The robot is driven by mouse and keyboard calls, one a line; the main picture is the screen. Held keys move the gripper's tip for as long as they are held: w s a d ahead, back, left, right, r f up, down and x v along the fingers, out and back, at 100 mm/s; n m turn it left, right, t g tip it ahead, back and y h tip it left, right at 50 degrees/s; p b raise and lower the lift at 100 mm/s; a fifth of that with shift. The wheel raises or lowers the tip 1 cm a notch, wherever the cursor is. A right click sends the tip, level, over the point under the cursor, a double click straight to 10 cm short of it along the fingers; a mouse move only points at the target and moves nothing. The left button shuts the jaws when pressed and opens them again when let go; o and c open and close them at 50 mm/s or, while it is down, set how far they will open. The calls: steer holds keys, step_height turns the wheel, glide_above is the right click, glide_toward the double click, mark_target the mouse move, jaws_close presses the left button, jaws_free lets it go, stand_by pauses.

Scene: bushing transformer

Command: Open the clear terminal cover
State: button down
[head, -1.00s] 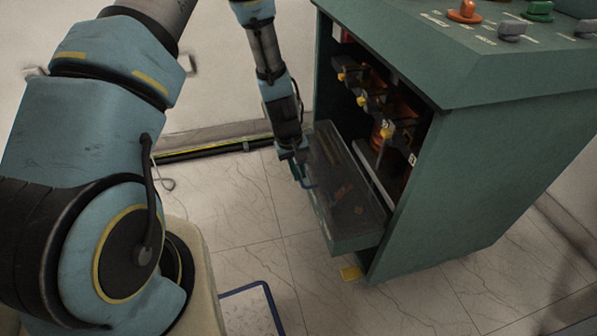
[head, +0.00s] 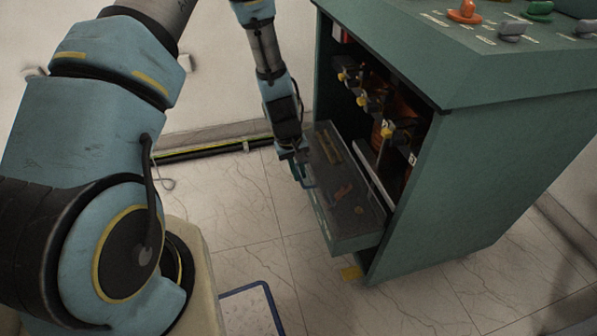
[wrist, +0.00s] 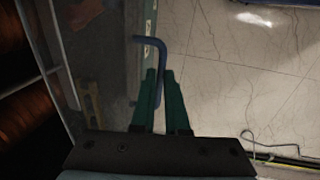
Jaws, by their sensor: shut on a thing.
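My gripper (head: 300,170) is at the cover's left edge. In the wrist view my gripper (wrist: 158,85) has its two green fingers closed around the blue bent handle (wrist: 152,43) of the cover. The cover panel (wrist: 105,60) also shows left of the fingers in the wrist view.
Inside the open cabinet are several terminals with yellow tips (head: 363,100) and copper coils. Orange, green and grey knobs (head: 466,11) are on its top. Tiled floor left of the cover is mostly clear.

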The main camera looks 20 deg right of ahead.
steer(key=shift+r, duration=0.15)
steer(key=r+p, duration=0.1)
steer(key=r+y+p, duration=0.1)
steer(key=p, duration=0.1)
steer(key=shift+d+r, duration=0.2)
steer(key=shift+r, duration=0.05)
steer(key=shift+r+p, duration=0.25)
steer(key=shift+p, duration=0.4)
steer(key=shift+d+r+p, duration=0.15)
steer(key=shift+r+p, duration=0.55)
steer(key=shift+p, duration=0.1)
steer(key=s+d+r+p, duration=0.1)
steer(key=d+r+p, duration=0.6)
steer(key=d+r, duration=0.4)
steer(key=shift+s+p, duration=0.3)
steer(key=shift+s, duration=0.05)
